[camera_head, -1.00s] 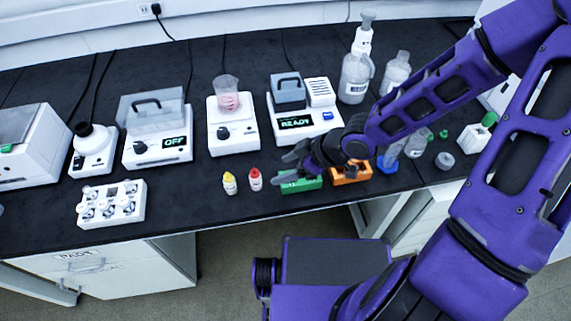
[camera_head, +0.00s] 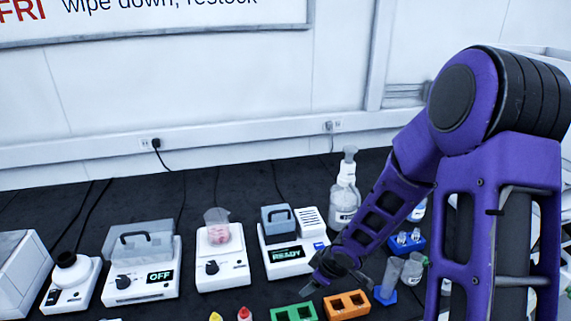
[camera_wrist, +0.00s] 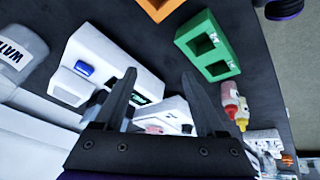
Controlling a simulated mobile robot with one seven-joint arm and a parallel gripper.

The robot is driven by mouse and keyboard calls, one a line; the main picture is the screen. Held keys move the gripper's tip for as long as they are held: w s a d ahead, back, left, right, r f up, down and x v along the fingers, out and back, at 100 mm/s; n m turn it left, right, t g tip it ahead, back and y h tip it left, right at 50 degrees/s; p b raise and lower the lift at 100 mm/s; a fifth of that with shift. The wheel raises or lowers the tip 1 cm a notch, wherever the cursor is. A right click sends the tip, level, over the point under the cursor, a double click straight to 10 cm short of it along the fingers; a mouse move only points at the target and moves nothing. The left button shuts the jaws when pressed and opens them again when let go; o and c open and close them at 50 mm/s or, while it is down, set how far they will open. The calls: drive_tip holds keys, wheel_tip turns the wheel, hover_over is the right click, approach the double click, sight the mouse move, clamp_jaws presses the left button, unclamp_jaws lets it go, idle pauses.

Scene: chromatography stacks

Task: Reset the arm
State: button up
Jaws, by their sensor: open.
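My purple arm (camera_head: 400,205) reaches from the right over the black bench. My gripper (camera_head: 312,284) hangs in front of the device reading READY (camera_head: 290,250), close behind the green block (camera_head: 294,312). The wrist view shows the two dark fingers of my gripper (camera_wrist: 158,78) spread apart with nothing held between them. In that view the white device (camera_wrist: 105,65) lies behind the left finger, and the green block (camera_wrist: 207,46) is beyond the right finger.
An orange block (camera_head: 347,304), a blue rack (camera_head: 407,243) and a white-topped bottle (camera_head: 345,195) stand near my arm. A device with a beaker (camera_head: 222,262) and one reading OFF (camera_head: 140,275) stand left. Red and yellow bottles (camera_wrist: 230,95) show in the wrist view.

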drive_tip(key=w+d+r+m+t+h, duration=0.2)
drive_tip(key=w+d+r+m+t, duration=0.1)
drive_tip(key=w+r, duration=0.55)
drive_tip(key=w+d+r+m+t+h, duration=0.25)
drive_tip(key=w+r, duration=0.25)
drive_tip(key=r, duration=0.7)
drive_tip(key=w+d+r+m+t+b, duration=0.15)
drive_tip(key=d+r+m, duration=0.35)
drive_tip(key=r, duration=0.7)
drive_tip(key=d+r+m+t+b, duration=0.15)
drive_tip(key=d+r+m, duration=0.4)
drive_tip(key=r, duration=0.65)
drive_tip(key=s+a+f+n+g+p, duration=0.1)
drive_tip(key=s+f, duration=0.4)
drive_tip(key=s, duration=0.6)
drive_tip(key=s+a+f+n+g+y+p, duration=0.1)
drive_tip(key=s+a+f+g, duration=0.3)
drive_tip(key=s, duration=0.7)
drive_tip(key=s+a+f+n+g+p, duration=0.1)
drive_tip(key=s+a+f, duration=0.3)
drive_tip(key=s, duration=0.8)
wheel_tip(320, 180, down, 2)
drive_tip(key=shift+f+n+g+p, duration=0.15)
drive_tip(key=shift+n+g+p, duration=0.25)
drive_tip(key=shift+n+g, duration=0.4)
